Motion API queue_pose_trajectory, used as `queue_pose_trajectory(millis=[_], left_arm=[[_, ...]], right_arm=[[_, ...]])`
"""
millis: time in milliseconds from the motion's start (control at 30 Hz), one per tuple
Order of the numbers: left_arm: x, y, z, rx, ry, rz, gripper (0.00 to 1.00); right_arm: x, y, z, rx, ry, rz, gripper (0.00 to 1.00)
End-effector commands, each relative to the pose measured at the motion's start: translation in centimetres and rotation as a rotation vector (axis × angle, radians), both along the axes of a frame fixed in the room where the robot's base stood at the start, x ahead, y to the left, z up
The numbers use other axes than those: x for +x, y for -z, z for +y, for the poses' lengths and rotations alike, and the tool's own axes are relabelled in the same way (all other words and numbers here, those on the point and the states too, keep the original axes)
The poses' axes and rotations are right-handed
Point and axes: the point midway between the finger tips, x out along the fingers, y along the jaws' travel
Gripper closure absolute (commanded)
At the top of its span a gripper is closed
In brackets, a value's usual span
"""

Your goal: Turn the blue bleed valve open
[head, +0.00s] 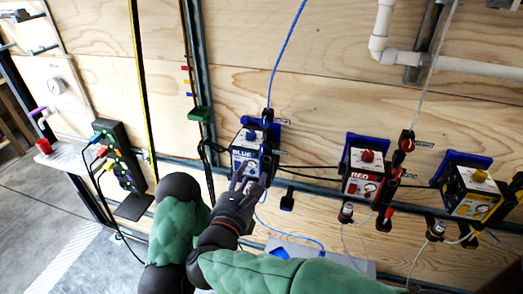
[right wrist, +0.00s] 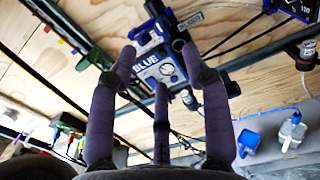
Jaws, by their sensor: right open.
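The blue filter unit (head: 246,150) is a white and blue box labelled BLUE on the wall rail. It has a blue knob (head: 251,136) on top and more blue fittings on its right side; I cannot tell which one is the bleed valve. My right gripper (head: 250,180) is open at the unit's lower front, partly covering it. In the right wrist view, its purple fingers (right wrist: 160,56) spread around the face of the blue unit (right wrist: 148,66), with a round gauge (right wrist: 166,69) between them. Contact cannot be told. My left gripper is not in view.
A red unit (head: 363,172) and a yellow unit (head: 471,190) hang farther right along the rail. A black cable runs between the blue and red units. A black panel with coloured plugs (head: 118,155) stands left. A blue hose (head: 285,50) hangs above the blue unit.

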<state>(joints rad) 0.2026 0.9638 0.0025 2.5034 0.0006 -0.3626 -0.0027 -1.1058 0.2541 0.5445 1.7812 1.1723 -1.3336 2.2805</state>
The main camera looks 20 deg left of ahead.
Motion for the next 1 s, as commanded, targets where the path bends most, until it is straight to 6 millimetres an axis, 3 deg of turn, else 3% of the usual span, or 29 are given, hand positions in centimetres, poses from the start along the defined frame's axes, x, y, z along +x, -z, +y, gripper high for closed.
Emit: queue_pose_trajectory(millis=[600,1000], left_arm=[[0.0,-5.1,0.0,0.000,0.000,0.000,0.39],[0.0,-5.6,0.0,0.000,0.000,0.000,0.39]], right_arm=[[9.1,-0.2,-0.1,-0.002,0.002,0.002,0.52],[10.7,0.0,-0.1,-0.002,-0.001,0.000,0.52]])
